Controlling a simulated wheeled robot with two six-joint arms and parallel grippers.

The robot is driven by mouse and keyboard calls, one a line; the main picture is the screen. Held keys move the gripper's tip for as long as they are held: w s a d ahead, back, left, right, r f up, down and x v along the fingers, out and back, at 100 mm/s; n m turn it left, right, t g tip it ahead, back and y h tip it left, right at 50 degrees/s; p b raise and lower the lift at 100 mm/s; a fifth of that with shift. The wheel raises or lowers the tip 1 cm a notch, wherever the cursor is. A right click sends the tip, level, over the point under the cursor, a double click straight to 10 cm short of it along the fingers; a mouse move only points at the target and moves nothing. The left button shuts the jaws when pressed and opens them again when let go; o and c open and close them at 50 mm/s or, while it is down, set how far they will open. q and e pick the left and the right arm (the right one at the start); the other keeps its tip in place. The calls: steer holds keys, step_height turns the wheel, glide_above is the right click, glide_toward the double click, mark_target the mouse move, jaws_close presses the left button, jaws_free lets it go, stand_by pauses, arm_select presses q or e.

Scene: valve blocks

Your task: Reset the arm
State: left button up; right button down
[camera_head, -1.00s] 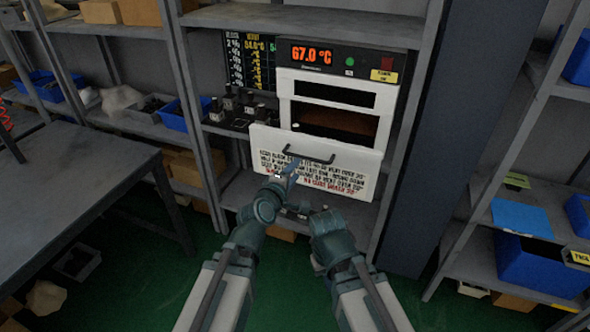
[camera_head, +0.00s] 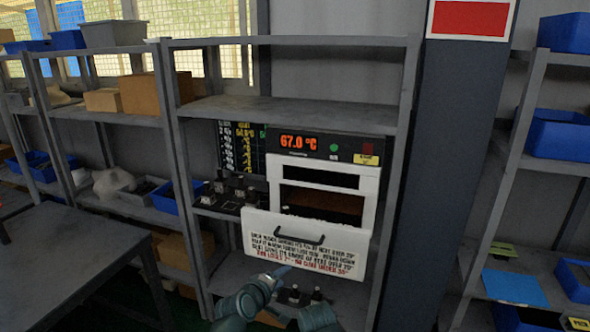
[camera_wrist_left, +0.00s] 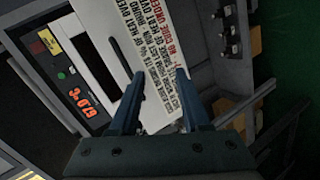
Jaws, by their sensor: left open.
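My left gripper (camera_head: 276,278) is at the lower edge of the oven's front door in the head view. In the left wrist view its two fingers (camera_wrist_left: 160,80) stand apart with nothing held between them, in front of the lettered white door (camera_wrist_left: 112,30). The door also shows in the head view (camera_head: 262,226), hanging partly open with a dark bar handle (camera_head: 300,236). Part of my right arm (camera_head: 318,316) shows at the bottom edge of the head view; its jaws cannot be made out.
The oven display (camera_head: 298,142) reads 67.0 °C. Several dark valve blocks (camera_head: 232,190) stand on the shelf left of the oven, and more (camera_head: 292,295) on the shelf below. A grey table (camera_head: 70,250) is at left; a dark column (camera_head: 425,170) stands at right.

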arm_select(q)
steer(key=s+a+f+m+g+y, duration=0.5)
steer(key=s+a+f+m+g, duration=0.7)
steer(key=s, duration=0.4)
steer(key=s+d+r+m+y+p, duration=0.1)
steer(key=s+d, duration=0.4)
steer(key=d, duration=0.5)
steer(key=shift+s+d+m+g+y+p, duration=0.15)
steer(key=shift+d+m+g+y+p, duration=0.15)
steer(key=shift+m+p, duration=0.25)
steer(key=shift+r, duration=0.1)
